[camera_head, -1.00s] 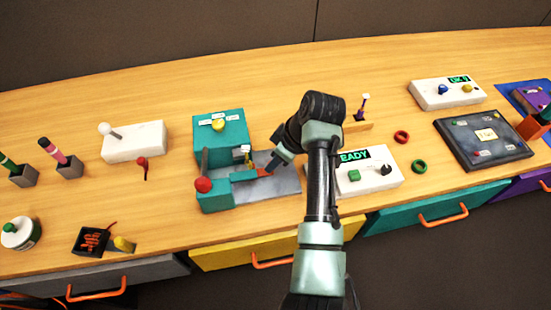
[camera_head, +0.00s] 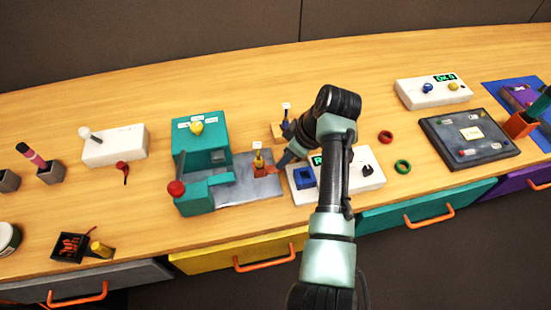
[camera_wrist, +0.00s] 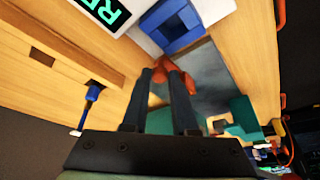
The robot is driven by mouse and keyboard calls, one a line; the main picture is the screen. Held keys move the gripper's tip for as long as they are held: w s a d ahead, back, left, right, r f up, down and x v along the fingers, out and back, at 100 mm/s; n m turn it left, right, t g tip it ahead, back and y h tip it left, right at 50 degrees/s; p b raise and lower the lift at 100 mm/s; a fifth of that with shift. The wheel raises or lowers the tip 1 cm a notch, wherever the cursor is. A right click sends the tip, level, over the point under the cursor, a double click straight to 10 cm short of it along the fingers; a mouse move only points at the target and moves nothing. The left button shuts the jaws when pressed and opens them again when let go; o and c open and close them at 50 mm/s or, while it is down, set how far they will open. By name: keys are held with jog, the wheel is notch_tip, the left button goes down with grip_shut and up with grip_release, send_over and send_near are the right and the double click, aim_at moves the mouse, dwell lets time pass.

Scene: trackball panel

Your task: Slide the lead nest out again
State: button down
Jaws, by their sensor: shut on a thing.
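The lead nest (camera_head: 261,170) is a small orange-red block. It stands on the grey plate (camera_head: 238,190), to the right of the teal machine's body (camera_head: 190,160) and clear of it. A small yellow piece with a white tag rises from it. My gripper (camera_head: 281,163) reaches in from the right, at the nest's right side. In the wrist view my gripper (camera_wrist: 172,78) is shut on an orange-red part of the nest (camera_wrist: 160,70). The fingers hide part of it. The teal machine has a lever with a red ball (camera_head: 176,188) at its front left.
A tagged blue peg (camera_head: 286,114) stands behind my gripper. Red (camera_head: 385,136) and green (camera_head: 402,166) rings lie further right.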

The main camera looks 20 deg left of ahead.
jog(key=shift+w+d, duration=0.2)
jog(key=shift+d, duration=0.05)
jog(key=c, duration=0.7)
grip_release()
jog(key=shift+r, duration=0.1)
jog(key=v, duration=1.3)
